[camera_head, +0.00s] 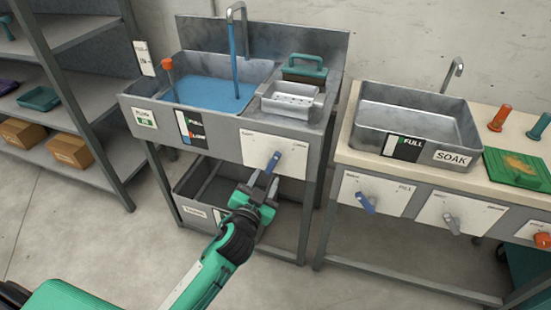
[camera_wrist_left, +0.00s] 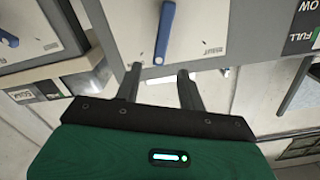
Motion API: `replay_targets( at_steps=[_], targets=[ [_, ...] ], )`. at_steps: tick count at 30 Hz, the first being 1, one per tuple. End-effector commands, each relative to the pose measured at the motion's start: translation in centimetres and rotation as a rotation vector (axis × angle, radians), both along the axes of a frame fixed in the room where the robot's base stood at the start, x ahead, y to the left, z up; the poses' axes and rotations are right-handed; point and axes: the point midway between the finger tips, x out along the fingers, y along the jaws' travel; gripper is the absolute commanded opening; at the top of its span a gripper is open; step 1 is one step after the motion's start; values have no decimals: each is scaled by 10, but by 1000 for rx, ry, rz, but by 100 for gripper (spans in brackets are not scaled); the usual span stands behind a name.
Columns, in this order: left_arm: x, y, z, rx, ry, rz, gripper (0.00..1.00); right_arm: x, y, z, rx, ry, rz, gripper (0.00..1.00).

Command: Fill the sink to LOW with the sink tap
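The steel sink (camera_head: 263,73) on the left holds blue water (camera_head: 205,93). A blue stream falls into it from the curved tap (camera_head: 243,10). The level gauge (camera_head: 190,129) on its front has FULL above LOW; a little blue shows at its lower part, but the exact level is too small to read. A blue lever (camera_head: 272,165) is on a white panel at the sink's front; it also shows in the left wrist view (camera_wrist_left: 165,32). My left gripper (camera_head: 262,185) is open just below the lever, its fingers (camera_wrist_left: 160,75) apart and not closed on it. My right gripper is out of view.
A second sink (camera_head: 455,135) marked SOAK stands on the bench at right, with more levers (camera_head: 364,203) below it. A lower tray (camera_head: 190,212) sits under the left sink. Shelves (camera_head: 90,110) with boxes stand at left. The floor in front is clear.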

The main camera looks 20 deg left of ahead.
Motion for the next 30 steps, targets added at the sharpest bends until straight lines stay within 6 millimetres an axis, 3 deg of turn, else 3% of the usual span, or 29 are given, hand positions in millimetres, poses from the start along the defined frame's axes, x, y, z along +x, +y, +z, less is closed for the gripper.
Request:
replay_targets(
  at_steps=[15,21,30],
  targets=[
    [79,-2,0,1,0,1,40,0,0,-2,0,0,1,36],
    [91,-3,0,0,0,0,40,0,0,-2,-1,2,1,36],
    [93,-3,0,0,1,0,40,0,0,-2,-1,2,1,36]
  ],
)
